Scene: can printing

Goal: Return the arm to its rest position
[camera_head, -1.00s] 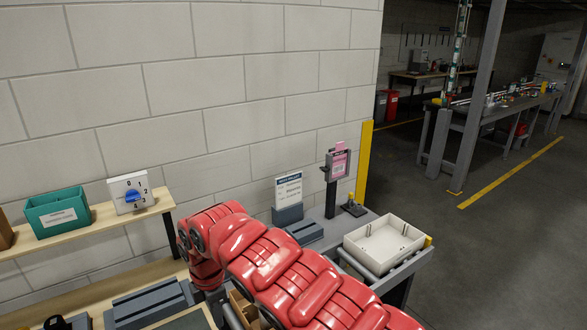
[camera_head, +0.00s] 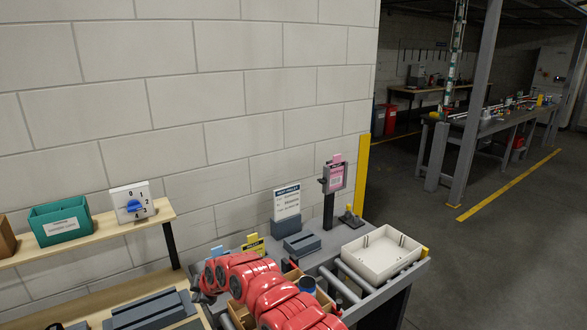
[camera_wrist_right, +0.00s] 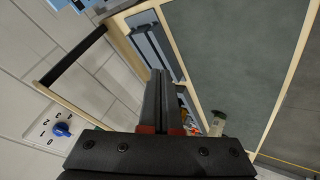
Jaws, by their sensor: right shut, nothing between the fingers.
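My right arm (camera_head: 262,290) is red and segmented. It reaches in from the bottom of the head view, over the workbench. My right gripper (camera_wrist_right: 160,76) shows in the wrist view with its two dark fingers together and nothing between them. In the head view I cannot make out its fingertips. In the wrist view the fingers are in front of a wood-edged bench and a grey block. My left gripper is in neither current view.
A white tray (camera_head: 381,252) sits on rollers at the bench's right end. A pink-labelled stand (camera_head: 334,178) and a white sign (camera_head: 287,202) are behind my arm. A shelf holds a teal bin (camera_head: 61,219) and a blue-knobbed dial (camera_head: 132,203). Grey floor is open at right.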

